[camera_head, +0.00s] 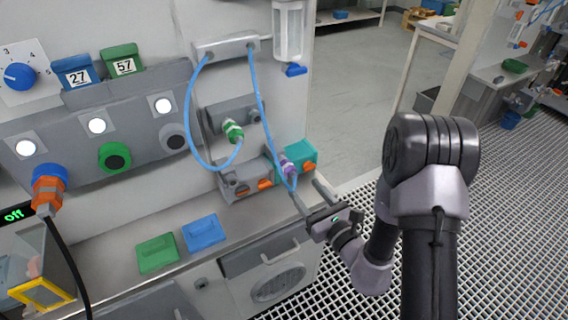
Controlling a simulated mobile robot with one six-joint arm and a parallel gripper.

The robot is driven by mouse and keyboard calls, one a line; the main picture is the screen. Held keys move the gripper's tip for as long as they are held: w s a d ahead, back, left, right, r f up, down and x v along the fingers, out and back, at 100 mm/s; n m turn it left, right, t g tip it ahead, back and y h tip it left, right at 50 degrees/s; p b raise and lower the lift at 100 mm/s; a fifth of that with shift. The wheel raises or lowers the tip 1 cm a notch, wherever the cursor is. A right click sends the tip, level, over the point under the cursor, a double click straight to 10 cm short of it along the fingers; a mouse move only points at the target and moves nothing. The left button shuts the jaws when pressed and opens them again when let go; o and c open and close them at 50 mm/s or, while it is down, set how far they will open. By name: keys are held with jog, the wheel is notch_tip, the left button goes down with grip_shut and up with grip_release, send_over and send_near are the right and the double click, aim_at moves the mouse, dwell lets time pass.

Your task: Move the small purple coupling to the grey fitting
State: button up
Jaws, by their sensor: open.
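The small purple coupling (287,164) sits at the front of the teal block (304,158) on the back of the bench, with a blue hose at it. A grey round fitting (255,116) shows on the grey wall block, up and to the left, to the right of the green coupling (233,131). My gripper (304,188) is open and empty. Its two fingers point up and left, just below and right of the purple coupling, apart from it as far as I can tell.
Blue hoses (188,118) loop from the upper grey manifold (226,47). A grey box with orange parts (243,179) stands left of the teal block. Green (157,253) and blue (203,233) trays lie on the bench. A clear filter housing (289,32) hangs above.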

aim_at(295, 177)
jog(key=shift+w, duration=0.1)
jog(key=shift+w+a+r+p, duration=0.15)
jog(key=shift+w+a+p, duration=0.1)
jog(key=shift+p, duration=0.05)
jog(key=p+x, duration=0.3)
jog(key=x, duration=0.5)
jog(key=shift+a, duration=0.1)
dwell(0.8)
grip_shut()
jog(key=shift+s+f, duration=0.1)
jog(key=shift+f, duration=0.15)
jog(key=shift+b+v, duration=1.05)
jog(key=shift+v, duration=1.85)
